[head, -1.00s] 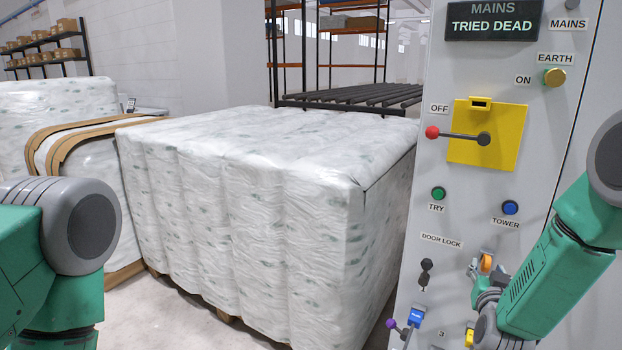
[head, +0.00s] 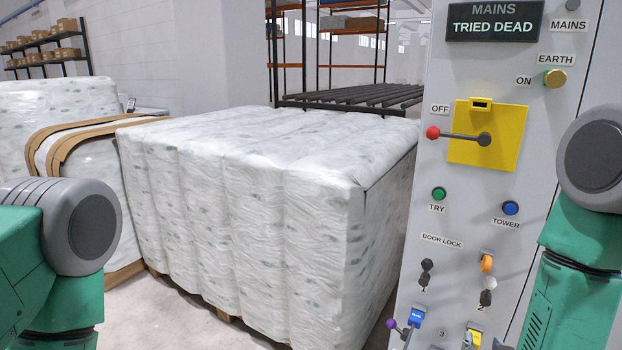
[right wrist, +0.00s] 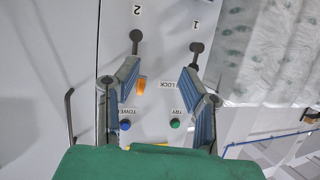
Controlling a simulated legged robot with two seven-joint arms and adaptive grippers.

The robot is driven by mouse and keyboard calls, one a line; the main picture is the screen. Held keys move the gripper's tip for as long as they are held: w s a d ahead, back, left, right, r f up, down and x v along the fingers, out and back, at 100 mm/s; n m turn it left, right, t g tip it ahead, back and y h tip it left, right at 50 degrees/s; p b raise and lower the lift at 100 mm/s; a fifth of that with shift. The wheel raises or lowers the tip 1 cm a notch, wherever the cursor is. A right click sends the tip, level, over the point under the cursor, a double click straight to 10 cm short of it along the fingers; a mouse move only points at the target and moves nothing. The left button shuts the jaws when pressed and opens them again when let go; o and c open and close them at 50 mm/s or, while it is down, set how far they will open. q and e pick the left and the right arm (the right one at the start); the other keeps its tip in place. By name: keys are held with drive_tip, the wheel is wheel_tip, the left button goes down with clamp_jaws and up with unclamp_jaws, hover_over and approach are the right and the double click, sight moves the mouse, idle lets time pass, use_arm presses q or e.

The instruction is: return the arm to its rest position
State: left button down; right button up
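My right arm (head: 578,270) hangs at the right edge of the head view, in front of the control panel (head: 540,200). Its hand is almost wholly below the picture. In the right wrist view, my right gripper (right wrist: 163,68) has its two fingers wide apart with nothing held between them, facing the panel, which appears upside down. The orange part (right wrist: 141,86) shows beyond the fingers, as do the blue button (right wrist: 125,125) and green button (right wrist: 175,123). My left arm (head: 70,250) is at the lower left of the head view; its gripper is out of frame.
The panel carries a yellow plate (head: 508,150) with a red-knobbed lever (head: 433,133) at OFF, an orange latch (head: 487,262), keys and a blue tag (head: 416,317). A large wrapped stack (head: 250,220) stands left of the panel. Bare floor shows at lower left.

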drive_tip(key=s+a+f+n+g+y, duration=0.25)
drive_tip(key=s+f+g, duration=0.25)
drive_tip(key=s+f, duration=0.45)
drive_tip(key=s+a+f+n+g+y, duration=0.1)
drive_tip(key=s+f+g, duration=0.2)
drive_tip(key=s, duration=0.7)
drive_tip(key=s+f+n+g+y, duration=0.1)
drive_tip(key=s+f+g, duration=0.3)
drive_tip(key=s, duration=0.5)
drive_tip(key=shift+s+a+g, duration=0.35)
drive_tip(key=shift+a+g, duration=0.05)
drive_tip(key=shift+w, duration=0.15)
